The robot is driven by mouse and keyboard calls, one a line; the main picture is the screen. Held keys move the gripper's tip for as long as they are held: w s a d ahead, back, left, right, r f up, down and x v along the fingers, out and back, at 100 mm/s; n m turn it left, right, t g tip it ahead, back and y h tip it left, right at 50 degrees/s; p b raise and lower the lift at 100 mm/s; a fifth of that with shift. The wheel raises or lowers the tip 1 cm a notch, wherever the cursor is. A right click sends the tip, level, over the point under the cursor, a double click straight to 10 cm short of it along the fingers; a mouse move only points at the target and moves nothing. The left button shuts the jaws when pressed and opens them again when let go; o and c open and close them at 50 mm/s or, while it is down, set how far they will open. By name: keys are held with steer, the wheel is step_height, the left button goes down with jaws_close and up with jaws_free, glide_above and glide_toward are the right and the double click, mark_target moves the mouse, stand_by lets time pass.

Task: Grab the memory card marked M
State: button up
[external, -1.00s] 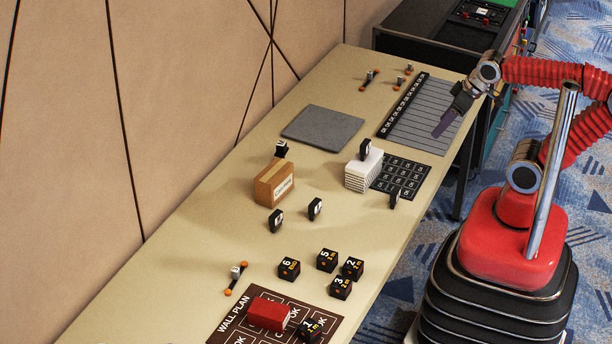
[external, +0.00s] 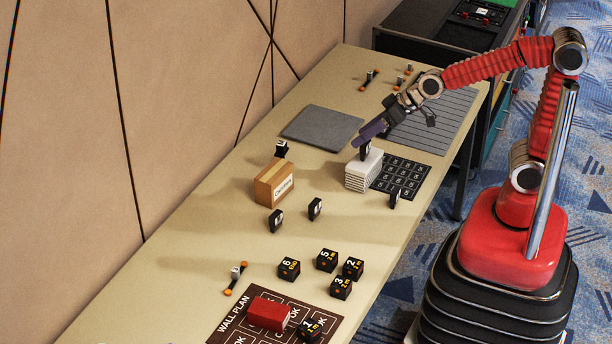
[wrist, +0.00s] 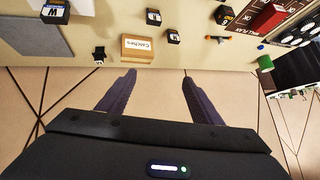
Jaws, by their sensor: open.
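Several small black cards with white labels stand on the table. One card (external: 365,150) stands on a white stack (external: 362,172) in the external view. A large card at the top left of the wrist view (wrist: 55,12) has a letter that looks like W; that view appears upside down, so it may be M. Other cards stand near the cardboard box (external: 274,184): one behind it (external: 281,149), two in front (external: 275,220) (external: 315,208). Their letters are too small to read. My gripper (external: 360,136) is open, its fingers empty (wrist: 158,78), near the stack's card in the picture.
A grey pad (external: 322,129) lies behind the stack. Numbered black cubes (external: 327,260) and a red block (external: 267,313) are at the near end. Open table lies left of the box.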

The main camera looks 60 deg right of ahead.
steer(key=w+a+f+t, duration=0.1)
steer(key=w+a+f, duration=0.4)
steer(key=w+a, duration=0.2)
steer(key=w+a+f+m+t+h, duration=0.25)
steer(key=w+a+f, duration=0.35)
steer(key=f, duration=0.5)
steer(key=t+h, duration=0.1)
steer(key=h, duration=0.1)
glide_toward(280, 217)
steer(key=shift+w+n, duration=0.25)
steer(key=shift+w, duration=0.5)
steer(key=shift+s+f+t, duration=0.15)
steer(key=shift+f+t, duration=0.2)
steer(key=shift+f, duration=0.15)
steer(key=x, duration=0.8)
steer(key=shift+w+f, duration=0.15)
steer(key=shift+w, duration=0.1)
